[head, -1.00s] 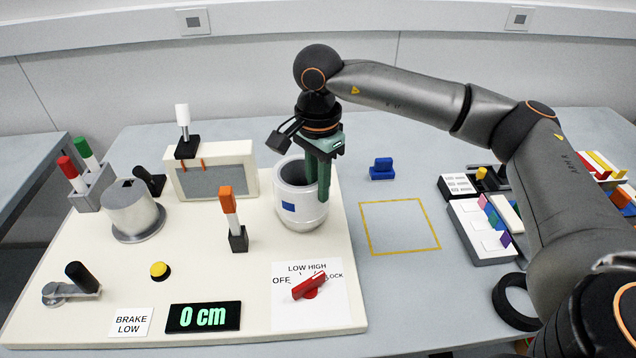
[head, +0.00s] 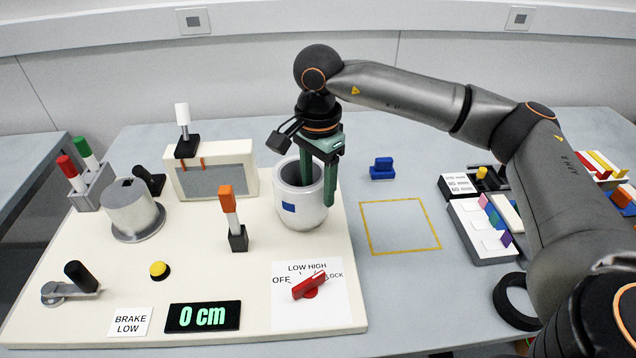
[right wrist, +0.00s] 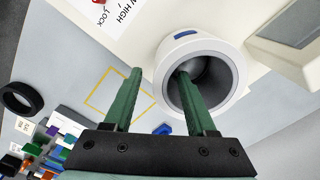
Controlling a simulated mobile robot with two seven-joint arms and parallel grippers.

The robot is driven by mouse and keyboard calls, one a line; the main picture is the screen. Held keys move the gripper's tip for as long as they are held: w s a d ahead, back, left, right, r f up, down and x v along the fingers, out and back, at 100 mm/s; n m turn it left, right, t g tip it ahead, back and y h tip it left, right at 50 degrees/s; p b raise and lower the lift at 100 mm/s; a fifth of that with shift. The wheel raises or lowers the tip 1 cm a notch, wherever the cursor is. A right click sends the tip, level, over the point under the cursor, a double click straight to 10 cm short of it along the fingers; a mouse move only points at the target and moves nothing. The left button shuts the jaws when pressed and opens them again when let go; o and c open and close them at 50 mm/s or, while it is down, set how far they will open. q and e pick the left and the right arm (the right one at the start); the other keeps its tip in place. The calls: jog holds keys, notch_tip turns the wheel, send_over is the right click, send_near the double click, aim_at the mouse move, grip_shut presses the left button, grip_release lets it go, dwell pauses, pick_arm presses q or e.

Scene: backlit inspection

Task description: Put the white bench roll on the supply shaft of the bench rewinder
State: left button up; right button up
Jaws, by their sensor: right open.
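The white bench roll (head: 290,222), a thick white cylinder with a grey bore and a blue label, stands upright on the right part of the cream rewinder board (head: 200,285). It also shows in the right wrist view (right wrist: 237,62). My right gripper (head: 318,195) is open at the roll and points down. One finger reaches into the bore, and the other is outside the wall on the right. The supply shaft is not visible; the roll hides the spot beneath it, so I cannot tell how it is seated. My left gripper is not in view.
The board carries a grey-white hub (head: 130,205), an orange-topped post (head: 228,200), a red knob (head: 310,286), a yellow button (head: 159,270) and a "0 cm" display (head: 203,317). The yellow-outlined square (head: 400,227) is empty. A black ring (head: 510,302) lies right.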

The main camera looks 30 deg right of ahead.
notch_tip(320, 180, up, 13)
jog(key=shift+f, duration=0.2)
dwell(0.4)
dwell(0.6)
